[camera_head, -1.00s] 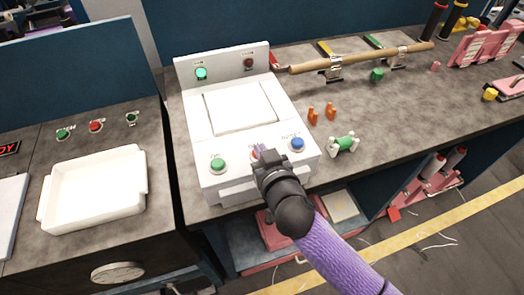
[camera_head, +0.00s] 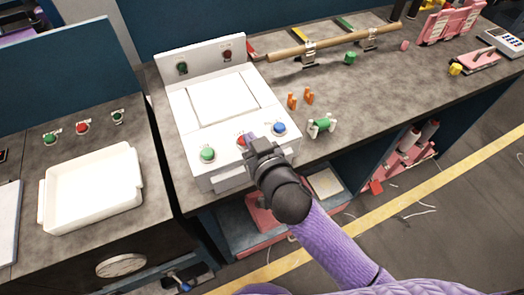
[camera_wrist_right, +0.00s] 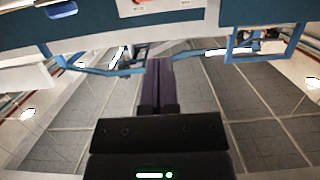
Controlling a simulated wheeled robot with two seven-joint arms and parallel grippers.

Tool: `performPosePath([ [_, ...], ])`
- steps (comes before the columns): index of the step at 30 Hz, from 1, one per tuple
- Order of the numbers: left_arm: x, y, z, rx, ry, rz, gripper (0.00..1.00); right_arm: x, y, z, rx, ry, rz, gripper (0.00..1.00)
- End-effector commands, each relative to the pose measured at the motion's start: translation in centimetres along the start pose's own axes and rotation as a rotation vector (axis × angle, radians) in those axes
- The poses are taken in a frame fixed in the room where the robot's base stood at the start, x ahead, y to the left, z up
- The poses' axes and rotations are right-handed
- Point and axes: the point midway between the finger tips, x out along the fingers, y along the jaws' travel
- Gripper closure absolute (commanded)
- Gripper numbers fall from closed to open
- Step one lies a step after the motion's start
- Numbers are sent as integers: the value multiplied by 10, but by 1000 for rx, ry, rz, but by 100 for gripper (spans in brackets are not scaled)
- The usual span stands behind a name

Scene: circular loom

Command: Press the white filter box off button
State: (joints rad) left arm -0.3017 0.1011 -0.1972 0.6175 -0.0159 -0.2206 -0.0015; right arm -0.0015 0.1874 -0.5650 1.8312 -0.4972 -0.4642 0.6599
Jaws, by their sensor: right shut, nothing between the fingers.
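The white filter box (camera_head: 219,173) stands on the grey bench, with a green button (camera_head: 208,154), a red button (camera_head: 241,141) and a blue button (camera_head: 279,129) along its front. The red button is partly hidden by my right gripper (camera_head: 250,139). Its shut purple fingers are at the red button; I cannot tell whether they touch it. In the right wrist view the shut fingers (camera_wrist_right: 160,75) point toward the box's front, with a bit of red at the top edge. The green lamp (camera_head: 182,68) and red lamp (camera_head: 227,55) on the back panel both look dark. My left gripper is not in view.
A white tray (camera_head: 92,187) lies on the left bench, by another row of buttons. Orange pegs (camera_head: 292,101) and a green-and-white part (camera_head: 322,126) lie right of the box. A wooden rod (camera_head: 335,42) rests on clamps behind them. The bench's front right is clear.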

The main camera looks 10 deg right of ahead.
Motion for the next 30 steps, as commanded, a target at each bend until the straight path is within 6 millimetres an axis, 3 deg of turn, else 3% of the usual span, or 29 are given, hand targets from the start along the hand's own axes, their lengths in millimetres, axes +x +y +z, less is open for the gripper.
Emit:
performPosePath([
  [3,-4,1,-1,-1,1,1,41,-29,0,0,1,0,0,100],
  [10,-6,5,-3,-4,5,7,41,-64,0,0,0,3,0,100],
  [30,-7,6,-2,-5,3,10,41,-70,0,-2,-2,7,0,100],
])
